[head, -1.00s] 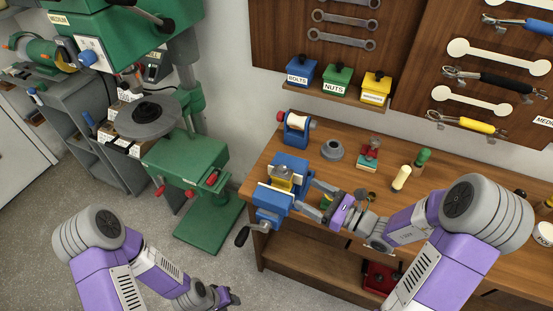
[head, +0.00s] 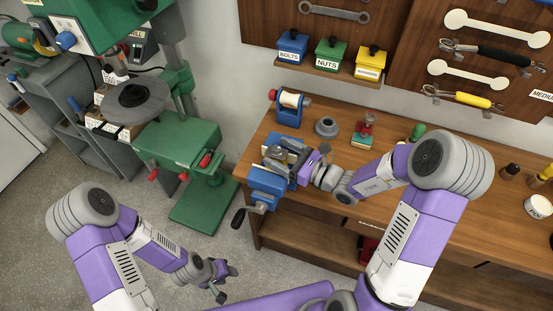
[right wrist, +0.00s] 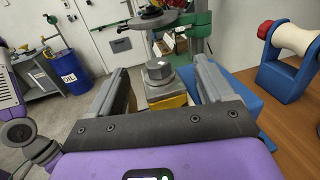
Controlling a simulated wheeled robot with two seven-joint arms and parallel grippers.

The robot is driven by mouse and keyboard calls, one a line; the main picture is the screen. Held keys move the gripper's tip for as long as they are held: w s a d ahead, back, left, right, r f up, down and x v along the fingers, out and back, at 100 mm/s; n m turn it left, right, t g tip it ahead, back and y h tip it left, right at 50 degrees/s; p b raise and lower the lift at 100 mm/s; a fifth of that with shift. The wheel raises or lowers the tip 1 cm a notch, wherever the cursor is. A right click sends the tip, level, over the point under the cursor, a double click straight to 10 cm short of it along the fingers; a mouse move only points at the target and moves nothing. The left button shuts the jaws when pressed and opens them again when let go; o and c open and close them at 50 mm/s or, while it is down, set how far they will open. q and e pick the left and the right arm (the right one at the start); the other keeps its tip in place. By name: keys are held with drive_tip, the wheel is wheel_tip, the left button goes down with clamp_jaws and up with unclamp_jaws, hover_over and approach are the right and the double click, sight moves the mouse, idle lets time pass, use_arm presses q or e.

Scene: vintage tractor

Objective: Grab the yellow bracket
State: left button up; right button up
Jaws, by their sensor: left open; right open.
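The yellow bracket (right wrist: 171,102) shows in the right wrist view between my right gripper's fingers, under a grey block with a hex-headed bolt (right wrist: 159,70). It sits at the blue vise (head: 268,181) on the bench's left end; in the head view my right gripper (head: 280,158) mostly hides it. My right gripper is open, with one finger on each side of the bracket and bolt. I cannot tell whether the fingers touch them. My left gripper (head: 226,282) is open and empty, low above the floor, away from the bench.
The wooden bench (head: 330,210) also holds a blue spool holder (head: 289,107), a grey ring part (head: 326,127) and a red and green item (head: 363,131). A green drill press (head: 178,145) stands left of the bench. Labelled bins (head: 331,54) sit on a shelf above.

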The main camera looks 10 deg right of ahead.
drive_tip(key=shift+c, duration=0.2)
drive_tip(key=shift+r, duration=0.1)
clamp_jaws()
drive_tip(key=shift+d+r, duration=0.1)
